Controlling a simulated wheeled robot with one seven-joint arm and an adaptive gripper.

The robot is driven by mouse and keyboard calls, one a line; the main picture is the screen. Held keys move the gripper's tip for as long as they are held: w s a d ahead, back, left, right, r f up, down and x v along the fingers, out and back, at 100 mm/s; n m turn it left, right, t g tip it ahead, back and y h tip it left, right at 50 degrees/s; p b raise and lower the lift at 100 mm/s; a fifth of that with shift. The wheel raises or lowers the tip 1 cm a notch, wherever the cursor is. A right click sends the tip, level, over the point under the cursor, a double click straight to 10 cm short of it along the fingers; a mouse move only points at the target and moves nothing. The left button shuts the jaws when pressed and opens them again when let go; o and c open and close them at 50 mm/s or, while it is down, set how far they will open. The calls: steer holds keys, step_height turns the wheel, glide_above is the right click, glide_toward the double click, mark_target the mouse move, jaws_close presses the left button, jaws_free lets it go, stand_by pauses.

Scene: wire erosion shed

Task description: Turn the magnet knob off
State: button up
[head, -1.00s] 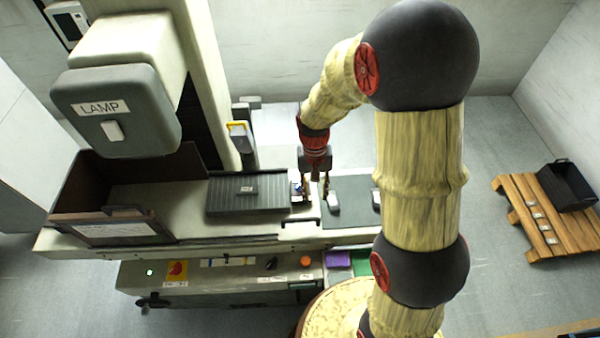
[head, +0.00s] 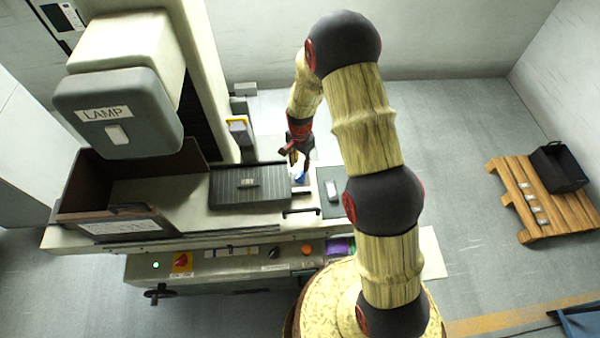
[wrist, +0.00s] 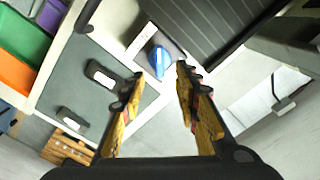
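The magnet knob is a small blue piece (head: 300,177) on a light plate at the right end of the dark ribbed magnetic chuck (head: 249,190). In the wrist view the blue knob (wrist: 159,61) shows just beyond the fingertips, between them in the picture; the ribbed chuck (wrist: 215,30) lies at its upper right. My gripper (head: 293,157) is close above the knob in the head view. In the wrist view my gripper (wrist: 160,73) is open, with nothing between its fingers. Contact with the knob is not visible.
A grey mat (wrist: 70,75) with small pale blocks lies beside the knob. A brown-walled tank (head: 88,203) stands at the left under the lamp housing (head: 118,115). A black handle (head: 300,211) is on the front edge. A wooden pallet (head: 540,205) with a black crate stands far right.

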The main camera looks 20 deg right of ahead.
mark_target(300, 174)
steer(key=shift+f+p, duration=0.65)
steer(key=shift+f, duration=3)
steer(key=shift+s, duration=0.1)
steer(key=c, duration=0.3)
jaws_close()
